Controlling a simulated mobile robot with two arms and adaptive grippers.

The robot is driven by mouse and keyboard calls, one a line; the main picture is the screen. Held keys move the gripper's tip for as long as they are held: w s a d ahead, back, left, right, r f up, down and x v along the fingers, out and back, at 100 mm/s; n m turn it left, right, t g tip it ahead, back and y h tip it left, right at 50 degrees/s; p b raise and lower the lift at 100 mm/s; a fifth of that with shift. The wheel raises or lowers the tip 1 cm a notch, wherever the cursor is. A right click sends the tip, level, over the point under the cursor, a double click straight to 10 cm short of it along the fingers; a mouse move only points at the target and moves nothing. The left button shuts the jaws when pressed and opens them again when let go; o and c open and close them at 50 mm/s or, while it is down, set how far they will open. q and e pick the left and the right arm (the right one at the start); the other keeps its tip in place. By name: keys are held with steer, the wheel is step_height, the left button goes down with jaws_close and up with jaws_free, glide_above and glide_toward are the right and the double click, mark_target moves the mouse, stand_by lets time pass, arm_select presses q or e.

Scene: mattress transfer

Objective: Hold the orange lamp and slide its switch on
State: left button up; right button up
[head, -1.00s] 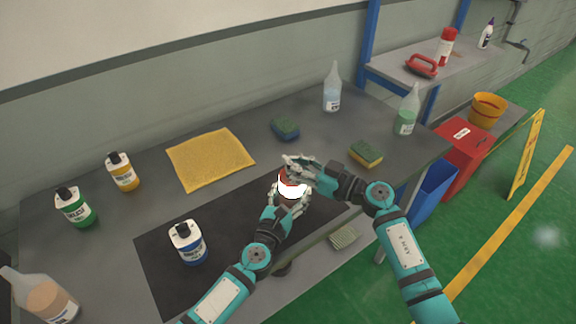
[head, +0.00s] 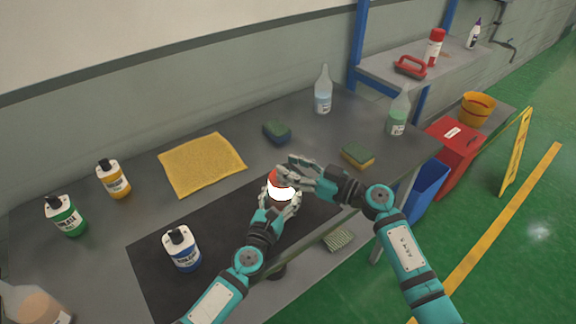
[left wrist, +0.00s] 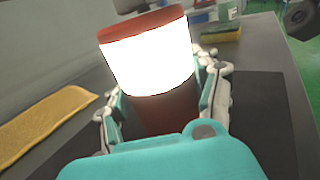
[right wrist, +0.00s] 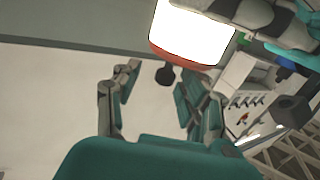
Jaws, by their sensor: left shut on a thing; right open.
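The lamp (head: 281,190) has a glowing white band between a reddish-orange cap and a darker reddish body. It stands upright above the black mat, held by my left gripper (head: 280,202). In the left wrist view, the lamp (left wrist: 148,62) rises between my left fingers, which are shut on its lower body. My right gripper (head: 286,168) is open beside the cap, at its upper right. In the right wrist view, the lamp (right wrist: 192,35) is beyond my parted right fingers (right wrist: 158,82), with nothing between them. The switch cannot be made out.
The black mat (head: 165,255) lies on the grey table. A blue-labelled bottle (head: 182,250) stands on it. A yellow cloth (head: 202,164) and two sponges (head: 277,132) (head: 357,156) lie behind. Bottles stand at left and at the back. A red bin (head: 452,147) stands right of the table.

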arm_select(q)
steer(key=shift+d, duration=0.15)
arm_select(e)
steer(key=v, duration=1.1)
steer(key=shift+w, duration=0.15)
arm_select(q)
steer(key=o, duration=1.6)
